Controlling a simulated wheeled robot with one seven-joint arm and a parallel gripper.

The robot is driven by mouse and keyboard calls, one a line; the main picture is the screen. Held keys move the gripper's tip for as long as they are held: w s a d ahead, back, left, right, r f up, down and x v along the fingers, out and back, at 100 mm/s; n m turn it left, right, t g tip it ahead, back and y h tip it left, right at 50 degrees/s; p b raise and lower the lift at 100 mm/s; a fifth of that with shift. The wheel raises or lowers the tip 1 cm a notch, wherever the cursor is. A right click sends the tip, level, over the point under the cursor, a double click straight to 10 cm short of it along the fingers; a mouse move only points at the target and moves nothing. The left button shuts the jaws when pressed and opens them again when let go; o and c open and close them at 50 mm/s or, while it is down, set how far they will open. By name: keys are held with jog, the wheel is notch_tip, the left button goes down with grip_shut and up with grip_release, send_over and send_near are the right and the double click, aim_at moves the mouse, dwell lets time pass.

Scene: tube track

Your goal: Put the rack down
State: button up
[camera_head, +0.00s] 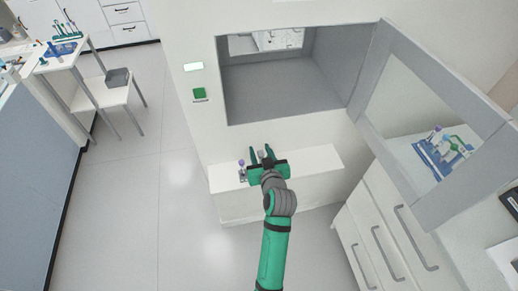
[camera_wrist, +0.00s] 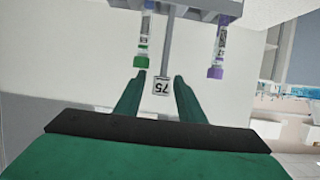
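The rack (camera_wrist: 185,8) is light grey with a central upright handle that ends in a tag marked 75 (camera_wrist: 161,86). It carries a green-capped tube (camera_wrist: 142,52) and a purple-capped tube (camera_wrist: 218,52). In the head view, the purple-capped tube (camera_head: 242,163) shows just left of my gripper, over the white ledge (camera_head: 310,165) below the wall opening. My gripper (camera_head: 262,153) hides most of the rack there. In the wrist view, my gripper (camera_wrist: 160,78) is open, its fingers on either side of the tag with a gap visible. Whether the rack's base touches the ledge is hard to tell.
The wall opening (camera_head: 285,90) is above the ledge, with its door (camera_head: 430,130) swung open on the right. Drawers (camera_head: 385,235) stand at the lower right. A small side table (camera_head: 105,95) and a blue-grey bench (camera_head: 35,140) are on the left. The ledge's right part is bare.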

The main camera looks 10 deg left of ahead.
jog(key=v, duration=0.9)
jog(key=s+d+f+m+h, duration=0.15)
jog(key=s+f, duration=0.25)
jog(key=s, duration=0.5)
jog(key=s+d+f+m+h, duration=0.1)
jog(key=s+f+m+h, duration=0.15)
jog(key=s+f, duration=0.45)
jog(key=s+r+t, duration=0.1)
jog(key=s+r, duration=0.2)
jog(key=s, duration=0.7)
jog(key=s+r+t, duration=0.1)
jog(key=s+r, duration=0.2)
jog(key=s, duration=0.7)
jog(key=shift+r, duration=0.4)
jog(key=shift+c, duration=0.6)
